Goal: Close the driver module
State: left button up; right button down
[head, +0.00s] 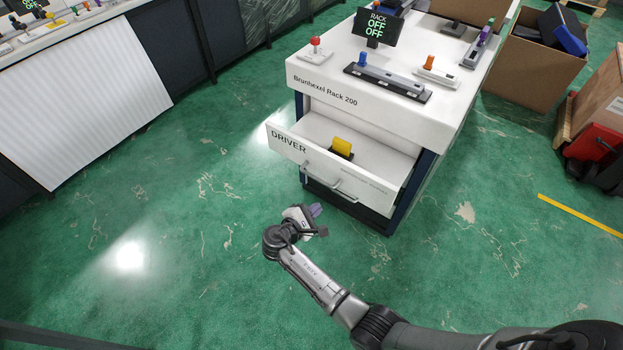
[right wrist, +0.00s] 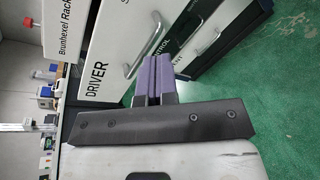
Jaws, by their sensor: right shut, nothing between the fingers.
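The driver module (head: 318,166) is a white drawer labelled DRIVER in the rack (head: 340,92). It is pulled out toward the front, and a yellow block in a dark holder (head: 342,147) sits inside it. A bar handle (head: 345,189) is on its front. My right gripper (head: 318,210) is shut and empty, in front of the drawer and apart from the handle. In the right wrist view, its purple fingers (right wrist: 152,78) point toward the drawer front (right wrist: 103,75), which also shows a handle (right wrist: 144,42). My left gripper is not in view.
The rack top carries a display (head: 377,27) reading OFF, a red button (head: 315,48) and several coloured levers. A cardboard box (head: 520,65) stands to the right, with a red object (head: 595,150) beyond. The green floor before the drawer is clear.

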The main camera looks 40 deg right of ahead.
jog(key=r+n+t+h, duration=0.1)
jog(key=n+t+h, duration=0.1)
jog(key=n, duration=0.4)
jog(key=n+b, duration=0.4)
send_near(341, 168)
jog(key=x, duration=0.6)
jog(key=shift+f, duration=0.15)
jog(key=shift+b+x, duration=0.35)
jog(key=shift+x, duration=0.4)
jog(key=shift+d, duration=0.1)
